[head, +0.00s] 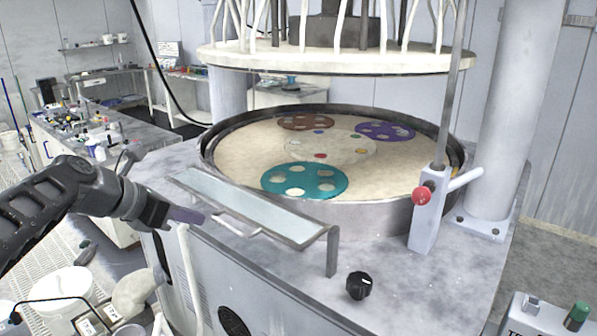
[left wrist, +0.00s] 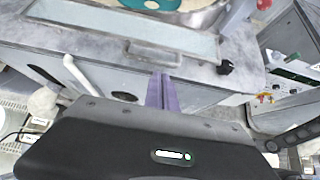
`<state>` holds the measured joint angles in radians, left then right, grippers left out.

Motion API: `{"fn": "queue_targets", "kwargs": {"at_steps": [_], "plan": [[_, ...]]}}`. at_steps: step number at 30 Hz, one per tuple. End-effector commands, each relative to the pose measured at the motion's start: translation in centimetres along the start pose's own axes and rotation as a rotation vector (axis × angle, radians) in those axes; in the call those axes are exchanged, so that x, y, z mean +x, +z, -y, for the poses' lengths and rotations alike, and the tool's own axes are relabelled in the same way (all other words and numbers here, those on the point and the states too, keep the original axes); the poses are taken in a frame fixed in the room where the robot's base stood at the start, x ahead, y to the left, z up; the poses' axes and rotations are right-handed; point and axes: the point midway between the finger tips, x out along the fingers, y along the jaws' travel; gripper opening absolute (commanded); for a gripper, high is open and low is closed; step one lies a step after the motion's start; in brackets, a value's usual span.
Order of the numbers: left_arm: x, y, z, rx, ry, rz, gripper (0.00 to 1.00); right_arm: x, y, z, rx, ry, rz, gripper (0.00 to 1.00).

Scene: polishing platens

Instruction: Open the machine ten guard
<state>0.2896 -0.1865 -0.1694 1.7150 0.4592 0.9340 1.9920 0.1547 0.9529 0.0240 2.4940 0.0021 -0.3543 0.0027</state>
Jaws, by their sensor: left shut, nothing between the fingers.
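The guard (head: 250,207) is a long, clear panel in a grey frame, raised on legs along the front of the polishing machine. Its handle (head: 236,222) is a light bar on the front edge; it also shows in the left wrist view (left wrist: 153,52). My left gripper (head: 203,218) is shut and empty, with its purple fingers just left of the handle in the head view. In the left wrist view the fingers (left wrist: 163,76) point at the handle, with a small gap seeming to remain. My right gripper is not in view.
Behind the guard is the round platen (head: 230,150) with coloured discs, under a raised upper plate (head: 335,62). A black knob (head: 359,285) and a post with a red ball (head: 422,195) stand to the right. A cluttered bench (head: 85,150) is at left.

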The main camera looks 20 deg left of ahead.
Motion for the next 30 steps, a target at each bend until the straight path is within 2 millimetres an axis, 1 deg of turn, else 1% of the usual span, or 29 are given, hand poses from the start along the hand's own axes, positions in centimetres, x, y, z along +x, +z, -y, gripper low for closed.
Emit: {"fn": "queue_targets", "kwargs": {"at_steps": [4, 7, 9, 11, 12, 13, 14, 15, 17, 18, 20, 21, 23, 24, 26, 27, 29, 30], "plan": [[0.0, 0.0, 0.0, 0.032, 0.001, 0.000, 0.00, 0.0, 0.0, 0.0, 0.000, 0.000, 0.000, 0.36], [0.0, 0.3, -0.7, 0.124, 0.031, 0.010, 0.00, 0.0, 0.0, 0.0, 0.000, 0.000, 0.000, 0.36], [0.1, 0.5, -1.9, 0.242, 0.081, 0.014, 0.00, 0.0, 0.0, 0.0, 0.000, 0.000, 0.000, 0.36], [0.4, 0.2, -3.0, 0.376, 0.136, 0.003, 0.00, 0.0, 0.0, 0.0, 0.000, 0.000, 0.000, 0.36], [0.9, -0.1, -3.7, 0.482, 0.176, -0.014, 0.00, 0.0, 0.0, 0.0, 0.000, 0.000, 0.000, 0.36], [1.8, -0.7, -4.2, 0.570, 0.198, -0.036, 0.00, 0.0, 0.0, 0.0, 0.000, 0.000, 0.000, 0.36], [3.0, -1.5, -4.5, 0.664, 0.214, -0.065, 0.00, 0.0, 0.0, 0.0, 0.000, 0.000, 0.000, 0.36], [5.3, -3.0, -4.6, 0.799, 0.219, -0.113, 0.00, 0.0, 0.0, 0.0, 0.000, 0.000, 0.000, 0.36], [9.5, -5.8, -4.2, 1.019, 0.202, -0.192, 0.00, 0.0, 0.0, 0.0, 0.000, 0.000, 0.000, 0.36], [12.2, -7.7, -3.5, 1.162, 0.177, -0.237, 0.00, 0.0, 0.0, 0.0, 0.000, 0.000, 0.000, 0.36], [15.9, -10.8, -1.9, 1.354, 0.123, -0.292, 0.00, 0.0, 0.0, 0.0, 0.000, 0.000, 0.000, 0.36], [18.2, -12.8, -0.7, 1.472, 0.080, -0.319, 0.00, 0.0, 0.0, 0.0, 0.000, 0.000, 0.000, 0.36], [21.3, -16.0, 1.7, 1.640, 0.007, -0.344, 0.00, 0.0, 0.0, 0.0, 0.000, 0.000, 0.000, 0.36], [23.2, -18.1, 3.5, 1.746, -0.046, -0.352, 0.00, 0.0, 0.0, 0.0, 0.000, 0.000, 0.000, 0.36], [25.6, -21.4, 6.5, 1.890, -0.131, -0.348, 0.00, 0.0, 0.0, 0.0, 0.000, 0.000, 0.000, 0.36], [26.9, -23.5, 8.7, 1.979, -0.188, -0.337, 0.00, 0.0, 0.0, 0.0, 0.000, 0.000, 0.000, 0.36], [28.4, -26.8, 12.1, 2.100, -0.276, -0.309, 0.00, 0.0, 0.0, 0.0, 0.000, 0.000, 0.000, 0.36], [29.2, -29.0, 14.5, 2.171, -0.337, -0.281, 0.00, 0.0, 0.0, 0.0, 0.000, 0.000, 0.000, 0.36]]}}
